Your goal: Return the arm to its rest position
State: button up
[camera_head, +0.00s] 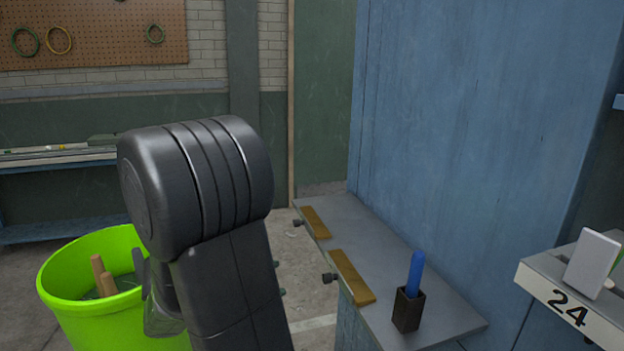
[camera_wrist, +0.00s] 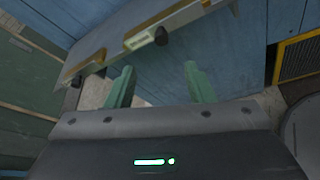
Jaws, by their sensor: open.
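My dark grey arm (camera_head: 215,230) is raised in the middle of the head view, its thick rounded joint on top and a link running down out of the frame. It hides most of my gripper there. In the wrist view my gripper (camera_wrist: 159,68) shows two green fingers, spread apart and open, with nothing between them. The fingers point toward the edge of a grey worktop (camera_wrist: 100,52), apart from it as far as I can tell.
A green bucket (camera_head: 70,309) with wooden handles stands left of my arm. The grey worktop (camera_head: 383,268) at right carries wooden strips (camera_head: 350,277) and a dark cup (camera_head: 408,310) holding a blue object. A blue panel (camera_head: 470,120) rises behind; a shelf marked 24 (camera_head: 540,283) is far right.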

aim_at(324, 278)
jog(key=p+x, duration=0.1)
jog(key=x, duration=1.2)
jog(key=shift+d, duration=0.35)
jog(key=shift+s+a+r+p, duration=0.3)
jog(key=shift+a+r+p, duration=0.6)
jog(key=shift+p, duration=0.35)
jog(key=shift+s+a+r+p, duration=0.25)
jog(key=shift+a+r+p, duration=0.55)
jog(key=shift+a+p, duration=0.35)
jog(key=shift+d, duration=0.1)
jog(key=shift+d+f, duration=0.1)
